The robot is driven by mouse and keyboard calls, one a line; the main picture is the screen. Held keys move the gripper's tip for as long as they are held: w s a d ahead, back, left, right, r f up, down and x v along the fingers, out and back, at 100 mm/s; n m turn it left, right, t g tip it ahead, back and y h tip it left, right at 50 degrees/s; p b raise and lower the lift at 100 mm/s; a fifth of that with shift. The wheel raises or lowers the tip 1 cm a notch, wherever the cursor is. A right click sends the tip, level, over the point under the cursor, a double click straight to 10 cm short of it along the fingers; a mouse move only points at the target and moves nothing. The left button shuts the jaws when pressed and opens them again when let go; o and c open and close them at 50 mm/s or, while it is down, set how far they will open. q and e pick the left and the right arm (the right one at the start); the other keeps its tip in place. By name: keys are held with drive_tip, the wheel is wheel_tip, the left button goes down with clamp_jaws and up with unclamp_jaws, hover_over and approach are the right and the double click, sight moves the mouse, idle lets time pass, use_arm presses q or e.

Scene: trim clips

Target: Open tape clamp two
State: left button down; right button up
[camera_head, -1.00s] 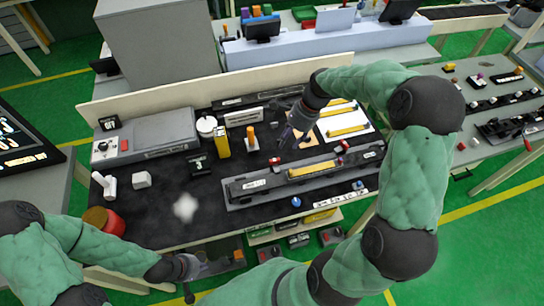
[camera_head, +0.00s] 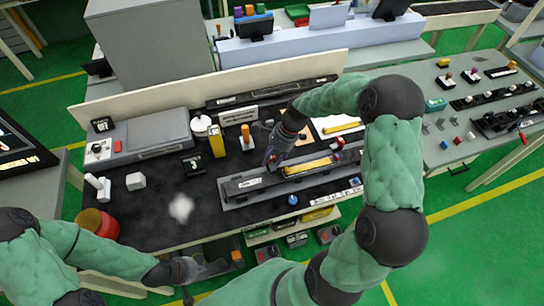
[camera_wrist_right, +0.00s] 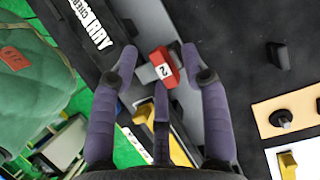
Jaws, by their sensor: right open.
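The red clamp marked "2" (camera_wrist_right: 163,68) sits on the grey fixture (camera_wrist_right: 210,60) and lies between my right gripper's fingers, slightly toward the palm from the tips. My right gripper (camera_wrist_right: 160,50) is open, one purple finger on each side of the clamp, with gaps visible. In the head view my right gripper (camera_head: 271,157) is over the left part of the long fixture (camera_head: 235,198), and largely hides that clamp. Another red clamp (camera_head: 340,142) is at the fixture's right end. My left gripper (camera_head: 195,268) is low at the bench's front edge; its fingers are unclear.
A yellow strip (camera_head: 308,165) lies along the fixture. A yellow block (camera_head: 216,142) and an orange-topped post (camera_head: 246,137) stand behind it. A blue knob (camera_head: 292,200) is in front. The dark bench mat (camera_head: 150,215) has free room at left.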

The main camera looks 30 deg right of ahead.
clamp_jaws()
drive_tip(key=n+g+p, duration=0.1)
drive_tip(key=n+p, duration=0.1)
drive_tip(key=n, duration=0.1)
drive_tip(key=shift+w+d+r, duration=0.1)
drive_tip(key=shift+r, duration=0.05)
drive_tip(key=n+g+p, duration=0.1)
drive_tip(key=n, duration=0.3)
drive_tip(key=shift+w+g, duration=0.1)
drive_tip(key=shift+g, duration=0.3)
drive_tip(key=n+g+h+p, duration=0.1)
drive_tip(key=n, duration=0.2)
drive_tip(key=shift+w+n, duration=0.1)
drive_tip(key=shift+n, duration=0.2)
drive_tip(key=shift+w+n+g+h, duration=0.1)
drive_tip(key=shift+n+g+h, duration=0.2)
drive_tip(key=shift+n, duration=0.75)
drive_tip(key=shift+w+n+g+h, duration=0.1)
drive_tip(key=shift+n+g+h, duration=0.15)
drive_tip(key=shift+n, duration=0.8)
